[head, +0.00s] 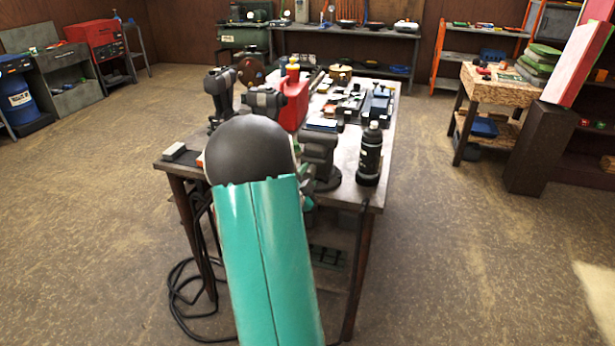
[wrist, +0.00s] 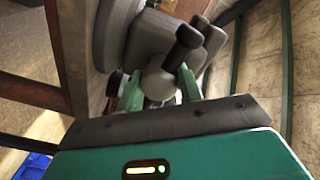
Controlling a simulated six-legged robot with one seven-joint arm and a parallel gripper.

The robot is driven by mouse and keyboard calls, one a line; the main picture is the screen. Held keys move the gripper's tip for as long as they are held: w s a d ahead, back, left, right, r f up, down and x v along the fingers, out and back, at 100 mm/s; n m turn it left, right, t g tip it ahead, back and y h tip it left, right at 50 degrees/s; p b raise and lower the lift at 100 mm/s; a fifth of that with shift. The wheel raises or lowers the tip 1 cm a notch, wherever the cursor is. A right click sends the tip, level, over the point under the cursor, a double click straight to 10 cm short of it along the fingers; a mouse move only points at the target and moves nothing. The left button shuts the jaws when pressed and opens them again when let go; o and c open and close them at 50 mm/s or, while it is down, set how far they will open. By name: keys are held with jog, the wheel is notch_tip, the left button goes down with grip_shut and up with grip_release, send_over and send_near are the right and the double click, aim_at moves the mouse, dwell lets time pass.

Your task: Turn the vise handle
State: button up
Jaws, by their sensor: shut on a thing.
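A grey vise (head: 321,150) is mounted at the near edge of the workbench in the head view. It also shows in the wrist view (wrist: 152,38), turned sideways. The vise handle (wrist: 188,37) shows there with a dark, rounded grip end pointing up the picture. My gripper (wrist: 160,90) has its two green fingers on either side of the handle's grey hub and is shut on the handle. The lower part of the handle is hidden between the fingers and behind my wrist. In the head view my arm hides most of the gripper.
The workbench (head: 344,186) carries a black bottle (head: 370,155) just right of the vise, a red can (head: 294,102) and several tools. A black cable (head: 183,285) lies on the floor by the left leg. The floor is free on both sides.

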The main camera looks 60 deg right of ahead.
jog(key=shift+n, duration=0.3)
jog(key=n, duration=0.3)
jog(key=shift+w+f+n, duration=0.1)
jog(key=shift+n, duration=0.2)
jog(key=n, duration=0.4)
jog(key=shift+n, duration=0.3)
jog(key=n+t, duration=0.1)
jog(key=n, duration=0.3)
jog(key=shift+n, duration=0.4)
jog(key=shift+f+n+h, duration=0.1)
jog(key=shift+n+h, duration=0.2)
jog(key=shift+n, duration=1.7)
jog(key=o, duration=1)
